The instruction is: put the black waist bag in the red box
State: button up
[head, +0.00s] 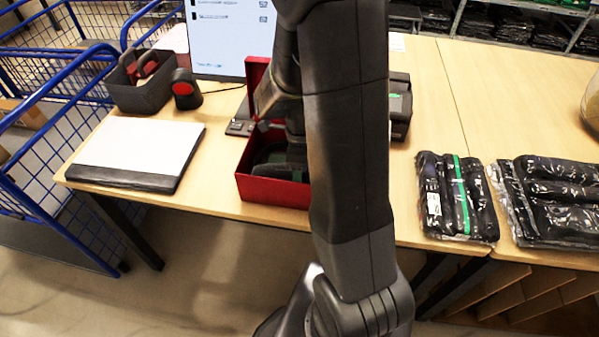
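The red box (262,190) stands open on the table, its raised lid behind it and its right part hidden by my arm. A dark item with a green edge (283,162) lies inside the box; it looks like the black waist bag, but only part of it shows. My gripper (277,130) is over the box, pointing down towards this item. Its fingertips are mostly hidden, so I cannot tell whether it is open, shut or touching the item.
Black clothing in clear bags (457,195) lies at the table's right, with more beside it (555,195). A white-topped pad (138,150), a dark bin (143,85), a red-and-black scanner (185,90) and a monitor (230,38) stand left.

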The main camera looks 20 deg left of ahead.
jog(key=o, duration=1.8)
jog(key=shift+o, duration=0.2)
notch_tip(320, 180, up, 7)
jog(key=p, duration=0.6)
jog(key=shift+r, duration=0.1)
